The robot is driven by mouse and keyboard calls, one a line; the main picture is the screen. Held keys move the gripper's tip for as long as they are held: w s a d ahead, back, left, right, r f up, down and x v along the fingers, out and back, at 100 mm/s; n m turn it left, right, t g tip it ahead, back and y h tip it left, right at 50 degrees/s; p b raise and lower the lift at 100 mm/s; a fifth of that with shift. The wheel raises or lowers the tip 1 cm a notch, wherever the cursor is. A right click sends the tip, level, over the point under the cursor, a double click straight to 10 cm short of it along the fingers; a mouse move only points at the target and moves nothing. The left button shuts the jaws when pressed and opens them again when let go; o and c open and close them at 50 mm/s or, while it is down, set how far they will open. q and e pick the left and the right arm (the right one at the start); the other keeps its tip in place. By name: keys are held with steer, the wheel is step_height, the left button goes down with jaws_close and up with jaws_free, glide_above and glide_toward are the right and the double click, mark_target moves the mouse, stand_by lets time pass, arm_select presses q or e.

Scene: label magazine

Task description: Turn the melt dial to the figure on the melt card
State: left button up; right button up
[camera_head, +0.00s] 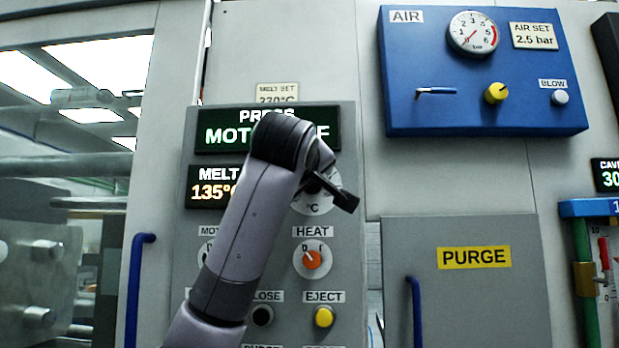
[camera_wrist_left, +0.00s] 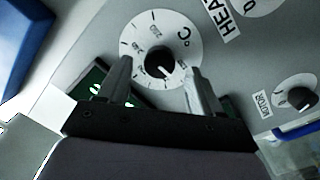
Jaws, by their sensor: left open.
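The melt dial (camera_head: 318,203) is a white round scale marked °C, partly hidden behind my left gripper in the head view. The left wrist view shows its black knob (camera_wrist_left: 159,60) with a white pointer line toward the lower right; the figures are too small to read surely. My left gripper (camera_wrist_left: 158,70) is open, its fingers on either side of the knob with gaps between. It also shows in the head view (camera_head: 338,192). The melt card (camera_head: 276,94) reads MELT SET; its figure is partly cut off by the display below, perhaps 220 or 230°C. The melt readout (camera_head: 209,190) shows 135°C. My right gripper is not in view.
Below the dial are the orange heat knob (camera_head: 312,258), the yellow eject button (camera_head: 324,317) and the black close button (camera_head: 262,315). The motor knob (camera_wrist_left: 302,98) is right of the gripper in the wrist view. A blue air panel (camera_head: 460,115) stands out at upper right.

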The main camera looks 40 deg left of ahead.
arm_select(q)
steer(key=shift+x, duration=0.85)
steer(key=c, duration=1.1)
steer(key=shift+o, duration=0.2)
